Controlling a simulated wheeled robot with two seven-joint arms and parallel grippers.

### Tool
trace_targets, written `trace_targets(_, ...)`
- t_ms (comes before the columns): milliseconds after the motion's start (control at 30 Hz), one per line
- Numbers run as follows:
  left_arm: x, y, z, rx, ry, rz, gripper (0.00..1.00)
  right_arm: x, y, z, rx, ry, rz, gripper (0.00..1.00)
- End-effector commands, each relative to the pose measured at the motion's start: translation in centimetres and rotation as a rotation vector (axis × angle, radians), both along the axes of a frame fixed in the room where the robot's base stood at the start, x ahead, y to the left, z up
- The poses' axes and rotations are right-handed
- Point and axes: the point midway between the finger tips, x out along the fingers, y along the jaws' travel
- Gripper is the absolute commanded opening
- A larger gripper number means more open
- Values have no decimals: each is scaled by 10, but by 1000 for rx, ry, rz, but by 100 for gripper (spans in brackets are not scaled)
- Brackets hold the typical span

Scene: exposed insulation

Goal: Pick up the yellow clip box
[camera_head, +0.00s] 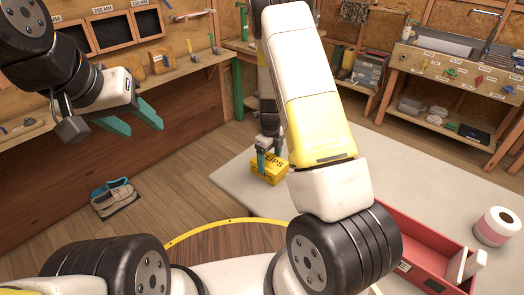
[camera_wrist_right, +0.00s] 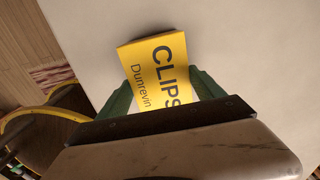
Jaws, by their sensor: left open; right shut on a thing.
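The yellow clip box (camera_head: 266,173) is at the left part of the pale table, with dark lettering on it. In the right wrist view the box (camera_wrist_right: 155,68) shows the word CLIPS and sits between the green fingers. My right gripper (camera_head: 268,160) is shut on the box from above; its fingers also show in the right wrist view (camera_wrist_right: 163,97). I cannot tell whether the box touches the table. My left gripper (camera_head: 148,119) is open and empty at the left, away from the table. My right arm stands in front of part of the table.
The pale table (camera_head: 238,184) has free room around the box. A red tray (camera_head: 420,236) and a white-and-pink roll (camera_head: 497,227) are on its right. Wooden workbenches (camera_head: 180,67) line the walls.

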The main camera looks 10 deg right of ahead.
Motion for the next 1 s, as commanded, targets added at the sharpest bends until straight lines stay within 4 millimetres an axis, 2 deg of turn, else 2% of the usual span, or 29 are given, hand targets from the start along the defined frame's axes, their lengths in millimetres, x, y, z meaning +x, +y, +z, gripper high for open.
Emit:
trace_targets(67, 0, 0, 0, 0, 0, 0, 50, 0, 0, 0, 0, -1, 0, 25)
trace_targets(367, 0, 0, 0, 0, 0, 0, 50, 1, 0, 3, 0, -1, 0, 24)
trace_targets(567, 0, 0, 0, 0, 0, 0, 50, 1, 1, 19, 0, -4, 1, 24)
trace_targets(700, 0, 0, 0, 0, 0, 0, 50, 0, 1, 39, 0, -4, 1, 24)
trace_targets(1000, 0, 0, 0, 0, 0, 0, 50, -75, -3, 43, 2, 1, -1, 24)
